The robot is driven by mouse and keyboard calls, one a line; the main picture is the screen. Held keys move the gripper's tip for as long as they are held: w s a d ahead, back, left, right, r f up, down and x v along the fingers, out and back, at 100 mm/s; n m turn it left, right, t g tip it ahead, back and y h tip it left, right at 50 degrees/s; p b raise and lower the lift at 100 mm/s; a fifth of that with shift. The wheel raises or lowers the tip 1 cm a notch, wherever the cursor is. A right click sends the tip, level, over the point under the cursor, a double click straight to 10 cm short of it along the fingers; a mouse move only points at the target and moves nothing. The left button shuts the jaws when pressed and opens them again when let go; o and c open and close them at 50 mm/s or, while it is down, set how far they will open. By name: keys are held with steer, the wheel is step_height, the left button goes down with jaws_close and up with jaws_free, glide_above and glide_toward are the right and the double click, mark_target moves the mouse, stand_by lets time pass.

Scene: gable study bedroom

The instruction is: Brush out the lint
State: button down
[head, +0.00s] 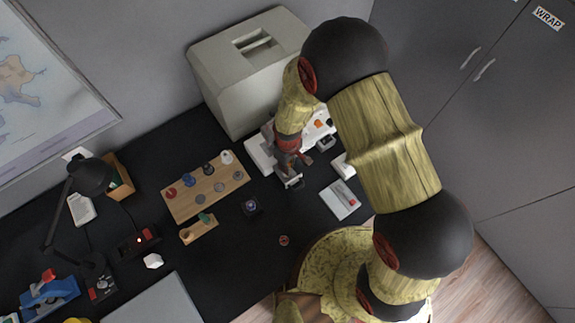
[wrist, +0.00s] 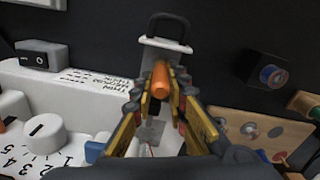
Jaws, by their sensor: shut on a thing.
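My gripper (wrist: 160,92) is shut on an orange-handled tool (wrist: 162,78), probably the brush. I see its orange end between the fingers; its bristles are hidden. In the head view my gripper (head: 289,163) is at the left end of the white sewing machine (head: 259,152). The machine's white body (wrist: 85,95) with its numbered dial (wrist: 45,132) fills the left of the wrist view. A pale plate (wrist: 163,46) with a black loop lies just beyond the tool; I cannot tell whether they touch. No lint can be made out.
A wooden board (head: 185,207) with several spools and bobbins lies left of the machine. A small dark block with a blue top (head: 250,206) stands near it. A pale tray (head: 334,204) is at the right. A beige case (head: 219,80) stands behind. The black desktop's front middle is mostly clear.

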steer(key=shift+w+d, duration=0.15)
steer(key=shift+w, duration=0.15)
steer(key=shift+w, duration=0.3)
stand_by(0.7)
steer(key=shift+w+a, duration=0.15)
steer(key=shift+a, duration=0.2)
stand_by(0.6)
steer(key=shift+r, duration=0.1)
steer(key=shift+s+r+p, duration=0.2)
steer(key=shift+r+p, duration=0.85)
steer(key=shift+r, duration=0.7)
steer(key=shift+s+r+p, duration=0.2)
steer(key=shift+r+p, duration=0.85)
steer(key=shift+r, duration=0.65)
steer(key=shift+s+r, duration=0.1)
